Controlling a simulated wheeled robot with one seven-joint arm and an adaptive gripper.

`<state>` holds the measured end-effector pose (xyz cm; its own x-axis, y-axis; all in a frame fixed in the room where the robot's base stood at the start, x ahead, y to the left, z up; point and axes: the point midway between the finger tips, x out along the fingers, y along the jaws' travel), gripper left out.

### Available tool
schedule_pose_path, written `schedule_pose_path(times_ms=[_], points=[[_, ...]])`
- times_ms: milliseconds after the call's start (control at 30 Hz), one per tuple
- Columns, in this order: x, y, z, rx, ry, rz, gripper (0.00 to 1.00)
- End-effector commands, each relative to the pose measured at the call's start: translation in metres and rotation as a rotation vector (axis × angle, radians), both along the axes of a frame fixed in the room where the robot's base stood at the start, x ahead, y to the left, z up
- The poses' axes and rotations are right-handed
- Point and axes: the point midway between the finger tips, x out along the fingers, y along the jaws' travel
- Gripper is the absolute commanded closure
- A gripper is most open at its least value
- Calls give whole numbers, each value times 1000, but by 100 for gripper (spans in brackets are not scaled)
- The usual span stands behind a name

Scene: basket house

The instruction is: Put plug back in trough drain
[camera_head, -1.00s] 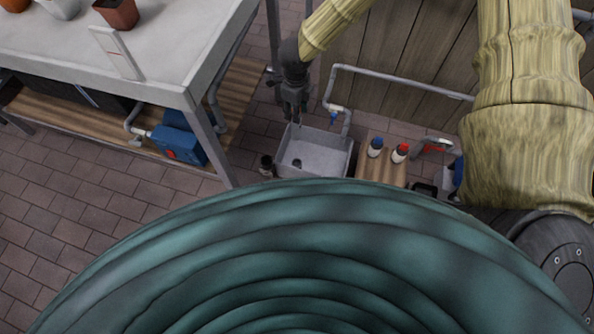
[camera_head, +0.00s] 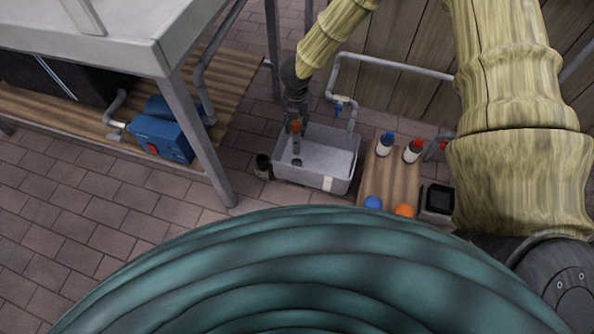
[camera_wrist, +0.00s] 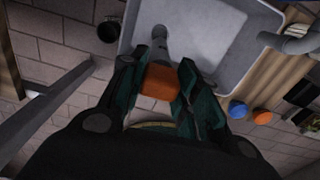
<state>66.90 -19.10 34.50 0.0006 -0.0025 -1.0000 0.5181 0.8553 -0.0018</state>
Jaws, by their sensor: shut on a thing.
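The grey trough (camera_head: 312,178) stands on the brick floor below my gripper (camera_head: 294,128). A dark round spot that looks like the drain (camera_head: 297,162) shows on its floor. My gripper is shut on the plug, which has an orange grip (camera_wrist: 160,82) and a grey stem (camera_wrist: 160,42). In the head view the stem points down into the trough, with its lower end close above the dark spot. I cannot tell whether it touches. In the wrist view the stem's far end lies over the trough floor, and the drain is not clear there.
A black cup (camera_head: 263,166) stands left of the trough. A pipe with a blue tap (camera_head: 339,108) rises behind it. A wooden board (camera_head: 388,175) with bottles and balls lies right. A table leg (camera_head: 203,150) and blue pump (camera_head: 160,138) are left. A large green coil (camera_head: 300,270) fills the foreground.

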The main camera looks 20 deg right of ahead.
Motion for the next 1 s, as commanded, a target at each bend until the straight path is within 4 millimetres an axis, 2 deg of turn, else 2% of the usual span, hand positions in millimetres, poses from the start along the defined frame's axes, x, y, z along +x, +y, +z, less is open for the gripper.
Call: schedule_pose_path(times_ms=[233, 500, 767, 1000], points=[[2, -1, -17, -2, 1, -53, 100], [1, -1, -60, -2, 1, -50, 100], [2, -1, -79, -1, 0, -50, 100], [2, -1, -106, -1, 0, -50, 100]])
